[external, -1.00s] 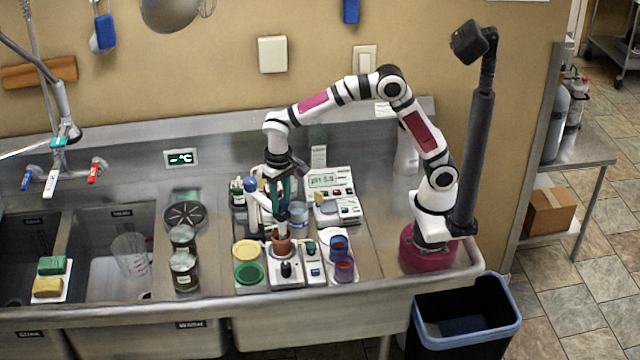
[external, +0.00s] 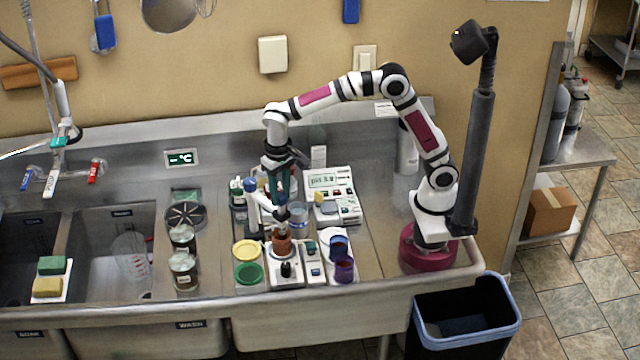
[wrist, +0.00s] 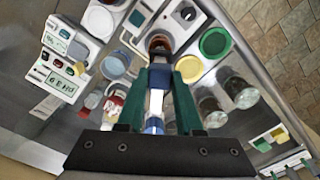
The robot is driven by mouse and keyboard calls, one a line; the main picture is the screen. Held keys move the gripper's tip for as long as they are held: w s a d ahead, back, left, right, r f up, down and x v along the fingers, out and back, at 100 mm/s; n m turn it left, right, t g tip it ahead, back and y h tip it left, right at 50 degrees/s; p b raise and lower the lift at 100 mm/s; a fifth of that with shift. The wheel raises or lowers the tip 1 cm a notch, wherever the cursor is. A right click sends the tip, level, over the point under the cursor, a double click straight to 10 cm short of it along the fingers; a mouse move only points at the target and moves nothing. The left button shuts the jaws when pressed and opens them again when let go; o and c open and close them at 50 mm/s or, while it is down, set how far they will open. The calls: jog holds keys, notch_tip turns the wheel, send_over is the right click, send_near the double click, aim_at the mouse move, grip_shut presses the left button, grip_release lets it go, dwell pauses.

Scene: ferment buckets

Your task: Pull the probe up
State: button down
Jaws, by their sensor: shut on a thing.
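My gripper (external: 281,207) points down over the brown cup (external: 282,244) near the front of the sink counter. In the wrist view its two green fingers (wrist: 158,80) are closed on the slim probe (wrist: 156,103), which is dark blue and white. The probe's lower end points to the mouth of the brown cup (wrist: 160,44); I cannot tell whether its tip is inside. The cup stands on a small white device with a black knob (external: 286,269). The fingers hide part of the probe in the external view.
A white meter (external: 327,182) stands behind to the right. A white, blue-capped part (external: 252,195) is close left of my gripper. Yellow (external: 246,250) and green (external: 248,273) lids, jars (external: 184,270) and a purple cup (external: 343,270) stand nearby.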

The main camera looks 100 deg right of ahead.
jog(key=shift+r, duration=1.85)
jog(key=shift+w, duration=0.1)
jog(key=c, duration=0.6)
grip_release()
jog(key=shift+o, duration=0.2)
notch_tip(320, 180, up, 16)
jog(key=shift+f, duration=0.15)
